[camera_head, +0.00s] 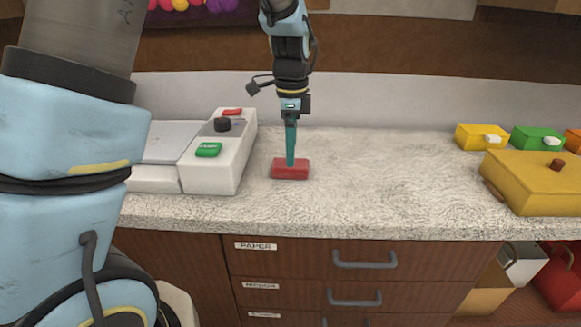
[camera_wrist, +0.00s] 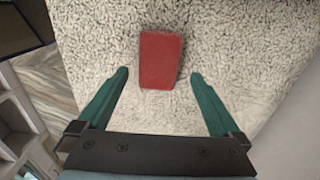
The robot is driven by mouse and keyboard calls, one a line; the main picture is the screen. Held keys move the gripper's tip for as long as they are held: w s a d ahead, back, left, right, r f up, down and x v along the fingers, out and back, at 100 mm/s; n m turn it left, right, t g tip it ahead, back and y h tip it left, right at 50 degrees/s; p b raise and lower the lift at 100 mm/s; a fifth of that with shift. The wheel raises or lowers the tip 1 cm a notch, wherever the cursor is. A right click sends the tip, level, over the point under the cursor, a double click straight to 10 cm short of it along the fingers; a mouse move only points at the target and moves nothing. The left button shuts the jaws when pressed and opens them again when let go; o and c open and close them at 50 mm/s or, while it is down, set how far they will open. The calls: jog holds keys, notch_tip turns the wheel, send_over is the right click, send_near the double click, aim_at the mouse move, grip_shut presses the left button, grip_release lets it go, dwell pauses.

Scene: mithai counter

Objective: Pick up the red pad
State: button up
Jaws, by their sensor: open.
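The red pad (camera_head: 290,173) is a small red block lying on the speckled countertop, just right of the white machine. My gripper (camera_head: 290,160) points down over it, and in the head view its teal finger overlaps the pad's top edge. In the wrist view the red pad (camera_wrist: 160,60) lies between the lines of the two teal fingers of my gripper (camera_wrist: 158,74), with bare counter showing on both sides. The fingers are open and hold nothing. I cannot tell how far above the counter the fingertips are.
A white machine (camera_head: 228,165) with a green button (camera_head: 208,149) and a black knob stands left of the pad. A yellow box (camera_head: 535,185) with a brown knob stands at the right, with smaller coloured boxes behind it. The counter (camera_head: 390,180) between is clear. Drawers (camera_head: 350,262) are below.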

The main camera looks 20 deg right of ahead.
jog(key=shift+a+f+p, duration=0.15)
jog(key=shift+f+p, duration=0.5)
jog(key=shift+f, duration=1.65)
jog(key=c, duration=1.3)
jog(key=shift+r, duration=0.15)
notch_tip(320, 180, up, 10)
jog(key=b, duration=0.2)
